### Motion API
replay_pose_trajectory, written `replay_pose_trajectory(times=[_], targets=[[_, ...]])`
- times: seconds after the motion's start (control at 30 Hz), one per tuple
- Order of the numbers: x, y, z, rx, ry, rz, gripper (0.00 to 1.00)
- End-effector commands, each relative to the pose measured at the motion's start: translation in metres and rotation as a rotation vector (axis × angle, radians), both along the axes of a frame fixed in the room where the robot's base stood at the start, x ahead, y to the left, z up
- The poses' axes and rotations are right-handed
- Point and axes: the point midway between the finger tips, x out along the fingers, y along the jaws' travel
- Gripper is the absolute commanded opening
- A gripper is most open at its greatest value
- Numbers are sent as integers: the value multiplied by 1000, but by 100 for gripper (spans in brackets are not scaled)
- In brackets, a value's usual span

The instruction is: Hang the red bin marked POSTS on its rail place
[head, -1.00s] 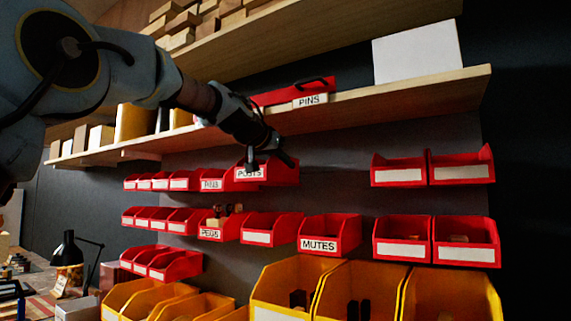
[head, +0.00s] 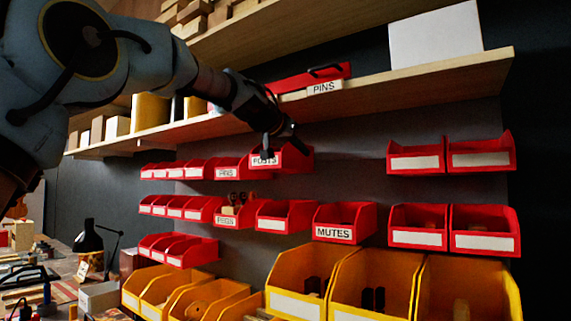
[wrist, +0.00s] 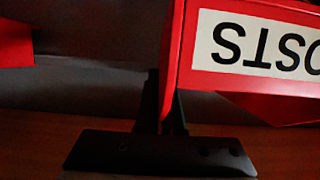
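Above is a wooden shelf (head: 420,73) with a red PINS tray (head: 310,80) and a white box (head: 434,36). Below are the MUTES bin (head: 344,222) and large yellow bins (head: 300,275). Bare wall (head: 350,160) lies right of POSTS, before two red bins (head: 415,157).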

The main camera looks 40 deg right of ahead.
Motion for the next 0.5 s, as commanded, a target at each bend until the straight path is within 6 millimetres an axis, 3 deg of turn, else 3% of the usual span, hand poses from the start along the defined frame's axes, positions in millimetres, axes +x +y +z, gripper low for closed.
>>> replay_pose_trajectory(times=[0.5], targets=[[1,-6,0,0,0,-1,0]])
